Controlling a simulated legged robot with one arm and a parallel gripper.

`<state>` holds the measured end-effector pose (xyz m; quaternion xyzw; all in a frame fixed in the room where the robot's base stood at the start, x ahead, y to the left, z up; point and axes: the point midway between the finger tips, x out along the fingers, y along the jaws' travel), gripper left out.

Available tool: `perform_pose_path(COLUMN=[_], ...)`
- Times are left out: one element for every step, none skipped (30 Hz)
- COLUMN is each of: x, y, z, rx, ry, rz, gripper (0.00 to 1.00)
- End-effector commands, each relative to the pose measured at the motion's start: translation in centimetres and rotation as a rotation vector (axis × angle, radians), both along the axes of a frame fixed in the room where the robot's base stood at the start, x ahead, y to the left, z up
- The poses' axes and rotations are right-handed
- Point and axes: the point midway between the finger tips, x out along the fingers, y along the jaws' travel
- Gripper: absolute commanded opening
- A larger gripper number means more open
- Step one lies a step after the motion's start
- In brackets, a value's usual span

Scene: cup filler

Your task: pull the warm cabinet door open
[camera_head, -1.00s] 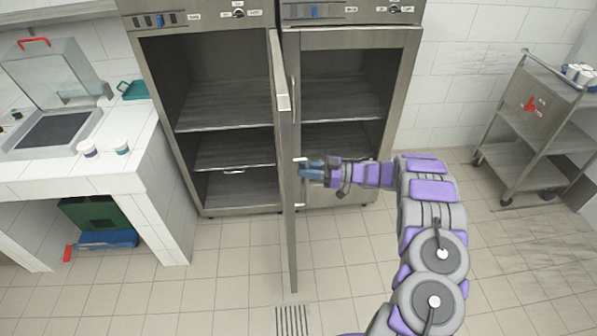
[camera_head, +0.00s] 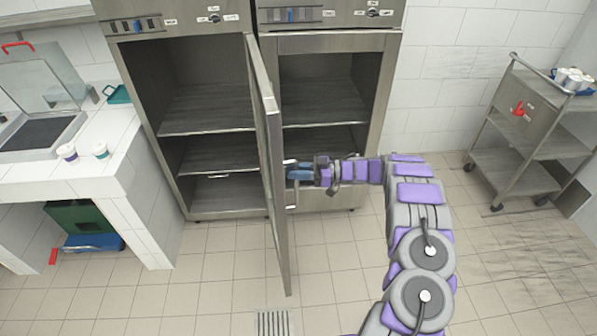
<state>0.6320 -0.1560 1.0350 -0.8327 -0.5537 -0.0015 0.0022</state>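The tall left steel cabinet (camera_head: 164,146) stands open and shows its shelves. Its door (camera_head: 265,150) is swung out toward me, hinged beside the right cabinet. I see the door at a narrow angle, with its near edge close to me. A pale handle (camera_head: 291,207) sticks out on the door's right side. My gripper (camera_head: 297,172) is on that right side, at the handle and close to the door. My fingertips are small and partly overlapped by the handle, so their grip cannot be made out. I cannot tell which cabinet is the warm one.
The right cabinet (camera_head: 396,50) also shows its shelves. A tiled counter (camera_head: 50,171) with two cups stands at the left. A steel trolley (camera_head: 525,175) stands at the far right. The floor (camera_head: 345,270) around the door is clear except for a flush drain (camera_head: 272,323).

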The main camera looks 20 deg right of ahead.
Motion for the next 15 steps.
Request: perform_pose_path(x=[0.1, 0.1, 0.1, 0.1, 0.1, 0.0, 0.0, 0.0, -0.1, -0.1, -0.1, -0.1, -0.1, -0.1, -0.2], y=[0.1, 0.1, 0.1, 0.1, 0.0, -0.1, -0.2, -0.3, -0.4, -0.5, -0.5, -0.6, -0.6, -0.7, -0.9], z=[0.1, 0.1, 0.1, 0.1, 0.1, 0.1, 0.1, 0.1, 0.1, 0.0, 0.0, 0.0, 0.0, 0.0, 0.0], rx=[-0.003, -0.003, -0.003, -0.003, -0.002, -0.001, 0.001, 0.002, 0.003, 0.004, 0.004, 0.004, 0.004, 0.005, 0.005], ry=[-0.001, -0.001, -0.001, -0.001, -0.001, -0.002, -0.003, -0.003, -0.002, -0.003, -0.003, -0.003, -0.003, -0.003, -0.003], rz=[-0.002, -0.002, -0.001, -0.001, -0.001, -0.001, -0.001, 0.000, 0.000, 0.000, 0.000, 0.000, 0.000, 0.000, 0.000], gripper=[0.23, 0.26, 0.29, 0.32, 0.35, 0.38, 0.38, 0.38, 0.38, 0.38, 0.38, 0.38, 0.38, 0.38, 0.38])
